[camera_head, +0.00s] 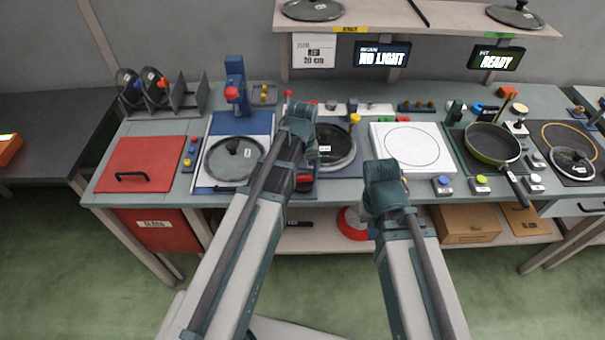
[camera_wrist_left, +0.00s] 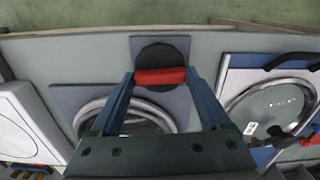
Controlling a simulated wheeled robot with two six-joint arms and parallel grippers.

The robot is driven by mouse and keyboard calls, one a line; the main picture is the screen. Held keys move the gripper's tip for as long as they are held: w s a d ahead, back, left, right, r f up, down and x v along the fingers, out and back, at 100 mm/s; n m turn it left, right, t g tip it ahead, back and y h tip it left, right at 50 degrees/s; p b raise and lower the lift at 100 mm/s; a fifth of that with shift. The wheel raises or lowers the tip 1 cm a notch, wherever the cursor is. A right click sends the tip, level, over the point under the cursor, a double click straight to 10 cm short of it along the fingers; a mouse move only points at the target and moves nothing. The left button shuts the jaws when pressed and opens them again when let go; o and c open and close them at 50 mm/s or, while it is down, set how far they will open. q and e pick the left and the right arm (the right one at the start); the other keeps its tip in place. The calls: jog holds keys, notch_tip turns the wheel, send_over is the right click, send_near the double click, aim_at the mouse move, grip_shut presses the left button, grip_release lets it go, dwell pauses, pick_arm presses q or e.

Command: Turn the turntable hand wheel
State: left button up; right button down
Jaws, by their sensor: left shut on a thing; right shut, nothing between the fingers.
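The hand wheel is a dark round disc (camera_wrist_left: 158,53) on a grey square plate, with a red bar-shaped grip (camera_wrist_left: 160,77) across it. In the left wrist view my left gripper (camera_wrist_left: 161,78) is shut on the red grip, one finger at each end. In the head view my left arm's wrist (camera_head: 298,130) covers most of the wheel, and a bit of the red grip (camera_head: 304,179) shows beside it. The turntable with a dark round pan (camera_head: 335,147) is just behind, partly hidden by my arm. My right gripper (camera_head: 385,190) hangs over the bench's front edge, empty, its fingers mostly hidden.
A blue station with a glass lid (camera_head: 233,158) stands left of the wheel. A white plate with a circle (camera_head: 412,146) lies to the right. A green pan (camera_head: 492,145) sits further right. A red panel (camera_head: 142,164) is at the left. Signs read "NO LIGHT" and "READY".

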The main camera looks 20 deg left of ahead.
aim_at(302, 176)
pick_arm(q)
jog(key=shift+n, duration=0.5)
dwell(0.3)
jog(key=o, duration=1.2)
jog(key=shift+r, duration=0.15)
notch_tip(302, 176, up, 14)
jog(key=p, duration=1.3)
jog(key=shift+f+p, duration=0.25)
jog(key=shift+p, duration=0.15)
